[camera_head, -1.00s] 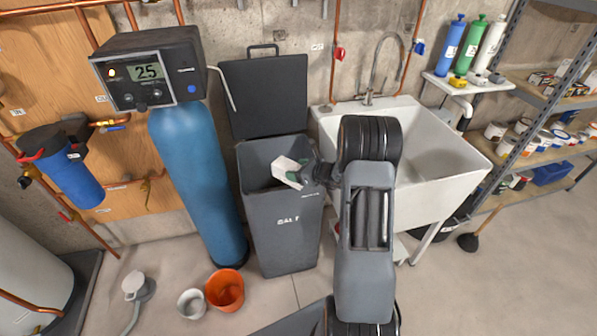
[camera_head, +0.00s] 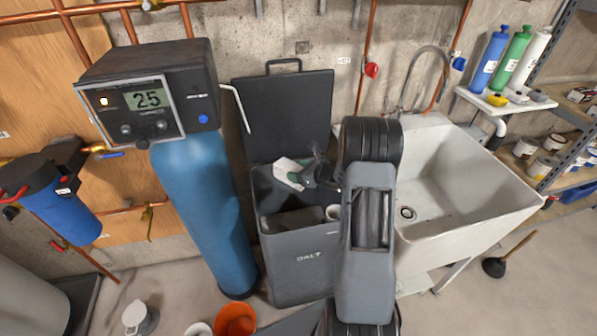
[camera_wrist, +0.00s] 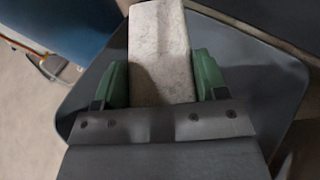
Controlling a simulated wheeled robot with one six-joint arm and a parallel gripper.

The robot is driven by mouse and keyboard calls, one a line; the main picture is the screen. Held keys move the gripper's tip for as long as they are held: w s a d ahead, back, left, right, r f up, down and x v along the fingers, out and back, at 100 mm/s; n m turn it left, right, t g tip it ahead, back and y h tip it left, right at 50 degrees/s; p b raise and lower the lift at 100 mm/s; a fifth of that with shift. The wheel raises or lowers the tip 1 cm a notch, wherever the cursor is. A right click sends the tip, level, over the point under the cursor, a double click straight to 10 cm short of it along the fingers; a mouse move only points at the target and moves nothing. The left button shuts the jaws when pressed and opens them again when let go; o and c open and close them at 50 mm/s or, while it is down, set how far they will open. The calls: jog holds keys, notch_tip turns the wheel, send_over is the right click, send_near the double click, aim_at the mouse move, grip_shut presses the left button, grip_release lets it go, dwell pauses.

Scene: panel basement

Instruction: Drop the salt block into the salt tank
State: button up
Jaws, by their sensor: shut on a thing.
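The salt block (camera_wrist: 160,50) is a pale, whitish slab. In the wrist view it sits between the two green fingers of my gripper (camera_wrist: 165,82), which is shut on it. In the head view the salt block (camera_head: 290,172) and my gripper (camera_head: 312,178) are at the back part of the open mouth of the grey salt tank (camera_head: 297,268). The tank's dark lid (camera_head: 285,115) stands raised behind it. In the wrist view the tank's rim (camera_wrist: 85,95) runs around the block. My forearm hides the tank's right side.
A blue cylinder (camera_head: 200,205) with a display head (camera_head: 150,95) stands left of the tank. A white sink (camera_head: 450,190) is close on the right. An orange bucket (camera_head: 235,320) is on the floor in front. Copper pipes run up the wall.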

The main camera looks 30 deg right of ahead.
jog(key=shift+f+b, duration=1.4)
jog(key=shift+f, duration=1.15)
jog(key=o, duration=1.7)
jog(key=shift+o, duration=0.2)
jog(key=shift+s+f, duration=0.15)
jog(key=v, duration=1.3)
jog(key=shift+s+d, duration=0.15)
jog(key=shift+s, duration=0.15)
